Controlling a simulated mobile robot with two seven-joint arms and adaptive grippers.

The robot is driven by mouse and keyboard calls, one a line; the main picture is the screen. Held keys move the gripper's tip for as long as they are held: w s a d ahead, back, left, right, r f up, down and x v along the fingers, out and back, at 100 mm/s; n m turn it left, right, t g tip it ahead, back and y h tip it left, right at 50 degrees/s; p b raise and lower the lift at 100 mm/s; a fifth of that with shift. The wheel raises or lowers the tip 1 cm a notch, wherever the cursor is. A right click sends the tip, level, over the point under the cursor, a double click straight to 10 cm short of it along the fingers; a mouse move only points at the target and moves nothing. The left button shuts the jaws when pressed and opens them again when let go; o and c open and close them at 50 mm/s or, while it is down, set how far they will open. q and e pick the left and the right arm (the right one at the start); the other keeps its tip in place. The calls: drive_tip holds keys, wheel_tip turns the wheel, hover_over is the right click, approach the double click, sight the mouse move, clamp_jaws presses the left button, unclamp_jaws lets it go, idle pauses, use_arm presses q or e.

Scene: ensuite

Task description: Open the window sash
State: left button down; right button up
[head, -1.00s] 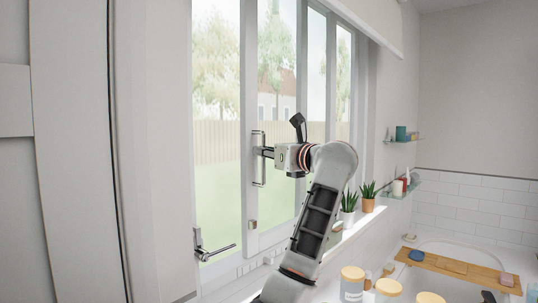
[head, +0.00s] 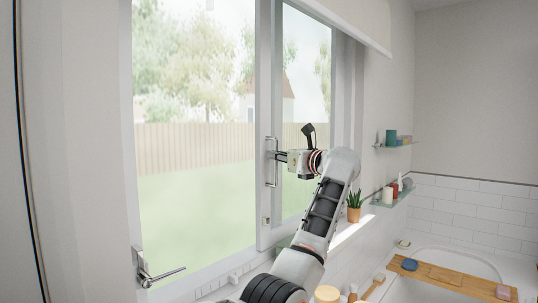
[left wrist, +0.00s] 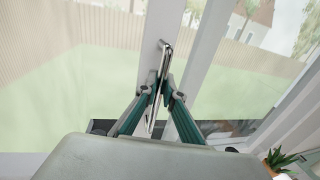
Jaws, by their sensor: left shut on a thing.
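The window sash (head: 264,110) is a light-framed panel, standing right of a wide bright area that shows fence and grass. An upright metal bar handle (head: 272,180) is fixed on its left stile; it also shows in the left wrist view (left wrist: 166,50). My left gripper (head: 276,156) is shut on this handle near its middle. In the left wrist view its two green-sided fingers (left wrist: 163,92) close around the bar from both sides. The sash's right part is partly hidden behind my left arm. My right gripper is not in view.
A lever handle (head: 158,276) sits low at the window's left. A potted plant (head: 355,205) stands on the sill right of my arm. Glass shelves (head: 388,145) with small items hang on the right wall. A bath with a wooden tray (head: 450,276) lies lower right.

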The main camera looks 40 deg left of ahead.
use_arm(q)
drive_tip(key=shift+w+d+r, duration=0.1)
drive_tip(key=shift+w, duration=0.65)
drive_tip(key=shift+w+d+r, duration=0.1)
drive_tip(key=shift+w, duration=0.6)
drive_tip(key=c, duration=2.2)
unclamp_jaws()
drive_tip(key=shift+o, duration=0.2)
drive_tip(key=shift+f, duration=0.1)
drive_tip(key=v, duration=1.2)
